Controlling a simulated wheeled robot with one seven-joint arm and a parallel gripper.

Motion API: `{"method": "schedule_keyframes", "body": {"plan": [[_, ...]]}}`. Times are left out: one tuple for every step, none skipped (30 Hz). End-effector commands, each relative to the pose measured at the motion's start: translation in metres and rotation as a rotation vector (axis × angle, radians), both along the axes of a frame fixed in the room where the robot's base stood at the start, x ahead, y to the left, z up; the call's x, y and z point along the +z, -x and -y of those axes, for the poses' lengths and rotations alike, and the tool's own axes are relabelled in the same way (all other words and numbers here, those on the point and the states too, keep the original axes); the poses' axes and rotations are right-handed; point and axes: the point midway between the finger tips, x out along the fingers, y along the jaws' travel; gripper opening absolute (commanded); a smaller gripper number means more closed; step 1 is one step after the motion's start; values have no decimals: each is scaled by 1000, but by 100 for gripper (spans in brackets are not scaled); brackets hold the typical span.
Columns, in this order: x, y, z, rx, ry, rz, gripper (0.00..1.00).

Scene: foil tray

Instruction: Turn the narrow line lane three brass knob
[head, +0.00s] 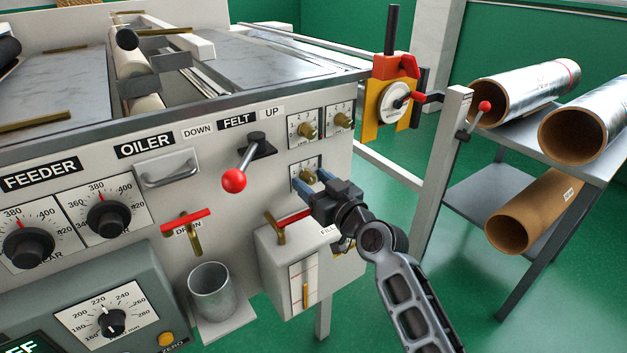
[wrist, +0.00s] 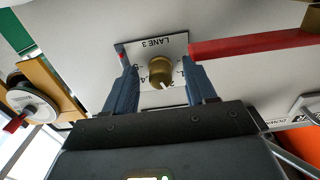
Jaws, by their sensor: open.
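The lane three brass knob (wrist: 160,72) shows in the wrist view on a white dial plate (wrist: 176,46) marked LANE 3. A pale pointer mark shows on its near edge. My gripper (wrist: 162,84) is open, with one blue finger on each side of the knob and gaps visible between. I cannot tell how deep the fingertips reach around it. In the head view my gripper (head: 309,180) is at the lower dial plate on the machine's front, and the knob (head: 309,176) is partly hidden by the fingers.
Two other brass knobs (head: 307,130) (head: 343,120) sit above on their own plates. A red-handled valve (head: 290,219) on the oil box is close below left. The red-balled felt lever (head: 234,180) stands out to the left. An orange unit (head: 392,95) is at the right corner.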

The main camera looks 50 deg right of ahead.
Motion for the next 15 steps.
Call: {"method": "schedule_keyframes", "body": {"plan": [[0, -1, 0, 0, 0, 0, 56], [0, -1, 0, 0, 0, 0, 56], [0, -1, 0, 0, 0, 0, 56], [0, -1, 0, 0, 0, 0, 56], [0, -1, 0, 0, 0, 0, 56], [0, -1, 0, 0, 0, 0, 56], [0, -1, 0, 0, 0, 0, 56], [0, -1, 0, 0, 0, 0, 55], [0, -1, 0, 0, 0, 0, 51], [0, -1, 0, 0, 0, 0, 48], [0, -1, 0, 0, 0, 0, 45], [0, -1, 0, 0, 0, 0, 41], [0, -1, 0, 0, 0, 0, 39], [0, -1, 0, 0, 0, 0, 36], [0, -1, 0, 0, 0, 0, 32]]}}
